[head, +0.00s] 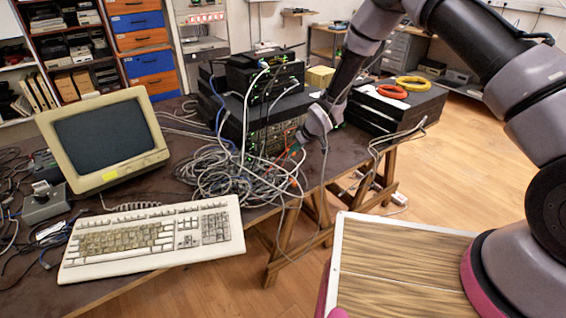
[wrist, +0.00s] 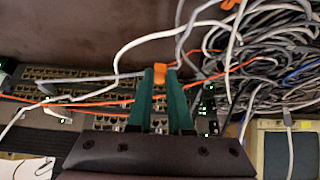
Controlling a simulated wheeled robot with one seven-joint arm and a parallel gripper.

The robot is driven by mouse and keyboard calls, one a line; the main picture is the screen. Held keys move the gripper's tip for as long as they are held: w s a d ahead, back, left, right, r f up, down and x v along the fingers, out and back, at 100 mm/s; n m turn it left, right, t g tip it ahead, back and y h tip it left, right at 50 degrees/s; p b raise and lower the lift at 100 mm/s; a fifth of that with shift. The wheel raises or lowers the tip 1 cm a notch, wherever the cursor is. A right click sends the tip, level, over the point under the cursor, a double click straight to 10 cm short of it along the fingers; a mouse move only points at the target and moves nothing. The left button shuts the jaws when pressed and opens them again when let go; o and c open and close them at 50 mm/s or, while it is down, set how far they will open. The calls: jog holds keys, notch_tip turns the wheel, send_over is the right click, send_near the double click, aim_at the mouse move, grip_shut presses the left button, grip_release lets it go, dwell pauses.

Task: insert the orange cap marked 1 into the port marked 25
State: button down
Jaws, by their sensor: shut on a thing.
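My gripper (wrist: 160,75) is shut on a small orange cap (wrist: 160,72), held between the tips of its green fingers in the wrist view. No number on the cap can be read. In the head view my gripper (head: 297,143) is at the front of the stacked network gear, just above the cable heap. Rows of ports (wrist: 70,74) show behind and left of the fingers in the wrist view. The port marked 25 cannot be made out; port labels are too small to read. I cannot tell whether the cap touches a port.
A heap of grey cables (head: 235,172) lies before the gear, and orange cables (wrist: 100,102) cross the ports. Another orange piece (wrist: 230,4) lies at the cables. A keyboard (head: 155,238) and monitor (head: 103,138) stand left. Black boxes (head: 400,108) stand right.

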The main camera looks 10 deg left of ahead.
jog(key=w+d, duration=0.1)
jog(key=w, duration=0.3)
jog(key=w+d, duration=0.1)
jog(key=w, duration=0.1)
jog(key=shift+d+r, duration=0.2)
jog(key=shift+d, duration=0.1)
jog(key=shift+w+m, duration=0.15)
jog(key=shift+m, duration=0.15)
jog(key=shift+w+a, duration=1.45)
jog(key=shift+a, duration=0.25)
jog(key=shift+w+a, duration=0.6)
jog(key=shift+a, duration=0.1)
dwell(1.8)
jog(key=c, duration=0.8)
grip_release()
jog(key=shift+o, duration=0.2)
